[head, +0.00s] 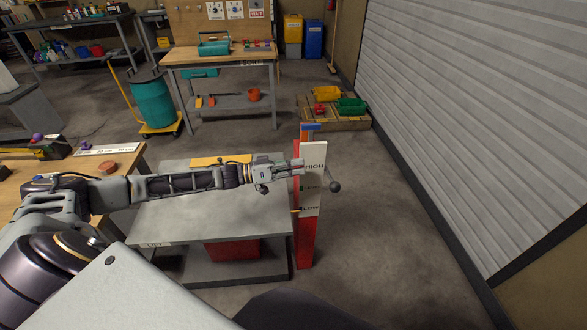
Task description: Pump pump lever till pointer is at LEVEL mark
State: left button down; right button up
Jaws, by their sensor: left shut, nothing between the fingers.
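A white gauge board (312,204) with HIGH at the top, a partly covered middle mark and LOW below stands upright on a red post (306,245) at the right end of the grey bench. A small yellow pointer (295,211) shows at the board's left edge, level with LOW. The pump lever's dark ball knob (334,187) sticks out just right of the board, below HIGH. My left gripper (297,170) is shut and empty, at the board's left edge near HIGH, left of the knob. Whether it touches anything is unclear. My right gripper is out of view.
The grey bench (200,215) lies under my left arm, with a yellow item (220,161) at its back edge and a red box (232,250) below. A wooden table (15,190) is at left. Floor right of the post is clear up to the shutter (470,110).

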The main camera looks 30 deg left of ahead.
pick_arm(q)
jog(key=w+d+f, duration=0.3)
jog(key=d, duration=0.5)
jog(key=shift+w, duration=0.3)
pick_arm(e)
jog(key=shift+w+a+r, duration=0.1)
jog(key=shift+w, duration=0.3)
pick_arm(q)
jog(key=shift+d, duration=0.1)
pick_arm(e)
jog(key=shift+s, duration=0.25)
pick_arm(q)
notch_tip(320, 180, down, 10)
jog(key=s+d+m+b, duration=0.1)
jog(key=s+m+b, duration=0.1)
jog(key=m+b, duration=0.3)
jog(key=shift+f+m, duration=0.25)
jog(key=shift+m, duration=0.55)
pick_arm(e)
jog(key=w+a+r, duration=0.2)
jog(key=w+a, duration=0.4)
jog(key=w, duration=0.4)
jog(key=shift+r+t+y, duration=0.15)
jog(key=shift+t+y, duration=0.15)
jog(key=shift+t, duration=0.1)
